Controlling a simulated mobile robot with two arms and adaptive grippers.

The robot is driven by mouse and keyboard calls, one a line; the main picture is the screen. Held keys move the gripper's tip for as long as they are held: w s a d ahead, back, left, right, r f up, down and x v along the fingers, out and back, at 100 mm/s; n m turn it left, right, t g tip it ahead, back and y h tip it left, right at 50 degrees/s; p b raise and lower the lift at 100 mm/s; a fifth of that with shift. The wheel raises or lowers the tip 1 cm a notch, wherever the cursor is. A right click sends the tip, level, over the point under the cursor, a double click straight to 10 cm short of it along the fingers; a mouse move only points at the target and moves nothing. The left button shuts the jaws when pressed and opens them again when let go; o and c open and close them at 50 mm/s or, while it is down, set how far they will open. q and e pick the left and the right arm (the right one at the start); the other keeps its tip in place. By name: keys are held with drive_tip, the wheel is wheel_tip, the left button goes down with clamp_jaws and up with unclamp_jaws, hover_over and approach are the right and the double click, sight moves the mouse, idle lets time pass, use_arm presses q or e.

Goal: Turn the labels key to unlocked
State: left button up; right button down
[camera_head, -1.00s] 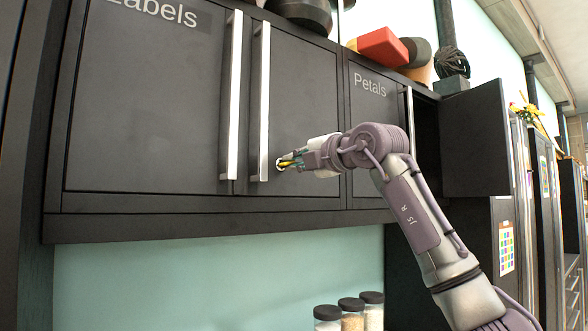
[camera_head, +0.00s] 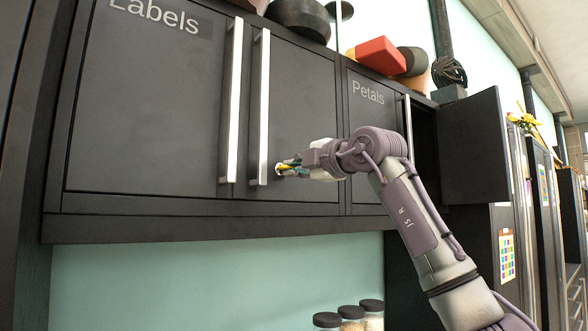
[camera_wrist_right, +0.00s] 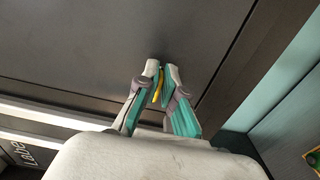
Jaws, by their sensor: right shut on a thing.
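The black Labels cabinet (camera_head: 145,110) has two doors with long silver handles, one of them the right handle (camera_head: 260,110). My right gripper (camera_head: 281,168) is at the lower part of the right door, just right of that handle's lower end. In the right wrist view the gripper (camera_wrist_right: 163,72) is shut on a small yellow key (camera_wrist_right: 157,86), which shows between the fingers against the dark door. The fingers hide most of the key and its lock, so its turn angle cannot be told. My left gripper is in neither view.
The Petals cabinet (camera_head: 368,130) is to the right, with an open door (camera_head: 474,150) beyond it. A red block (camera_head: 380,52) and dark bowls (camera_head: 300,17) stand on top. Several lidded jars (camera_head: 351,316) stand below. The wall under the cabinet is clear.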

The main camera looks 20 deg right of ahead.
drive_tip(key=c, duration=1.3)
unclamp_jaws()
drive_tip(key=shift+d, duration=0.15)
drive_tip(key=v, duration=1.2)
